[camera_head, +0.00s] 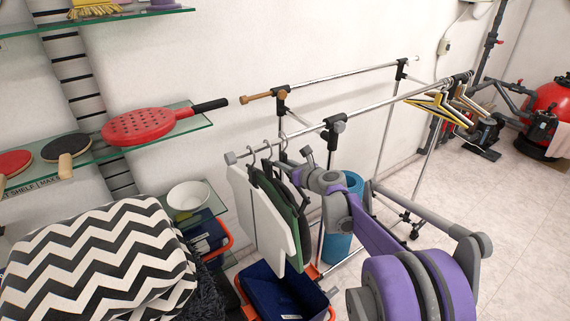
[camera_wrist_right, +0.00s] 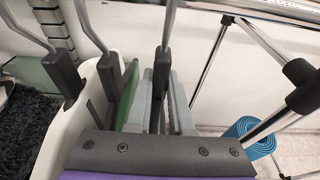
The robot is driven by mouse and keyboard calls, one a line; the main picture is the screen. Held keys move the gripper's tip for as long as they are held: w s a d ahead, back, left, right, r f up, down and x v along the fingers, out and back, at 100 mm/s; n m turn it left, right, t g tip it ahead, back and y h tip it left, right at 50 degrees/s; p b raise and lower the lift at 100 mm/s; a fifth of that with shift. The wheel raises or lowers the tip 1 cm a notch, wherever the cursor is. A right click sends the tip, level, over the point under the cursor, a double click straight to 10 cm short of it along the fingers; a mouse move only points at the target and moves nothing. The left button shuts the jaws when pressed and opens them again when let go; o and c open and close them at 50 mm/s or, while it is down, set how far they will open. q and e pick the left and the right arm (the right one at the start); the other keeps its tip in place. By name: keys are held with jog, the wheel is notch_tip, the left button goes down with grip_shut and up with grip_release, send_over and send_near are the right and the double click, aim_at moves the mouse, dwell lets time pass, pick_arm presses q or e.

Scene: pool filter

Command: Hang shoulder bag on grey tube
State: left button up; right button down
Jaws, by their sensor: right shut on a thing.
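I cannot tell for sure which is the shoulder bag. The grey tube (camera_head: 375,105) is the rack's long metal front rail. My left gripper is out of view.
Yellow and black hangers (camera_head: 440,105) hang at the rail's far right end. A blue crate (camera_head: 280,290) stands below the hanging items, and a blue rolled mat (camera_head: 342,220) stands behind my arm. Glass shelves with paddles (camera_head: 150,122) are at the left. The rail's middle is clear.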

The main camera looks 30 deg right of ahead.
jog(key=shift+f, duration=0.5)
dwell(0.3)
jog(key=c, duration=0.7)
grip_release()
jog(key=shift+s, duration=0.15)
notch_tip(320, 180, up, 3)
jog(key=b, duration=0.1)
send_over(305, 195)
jog(key=shift+f, duration=0.15)
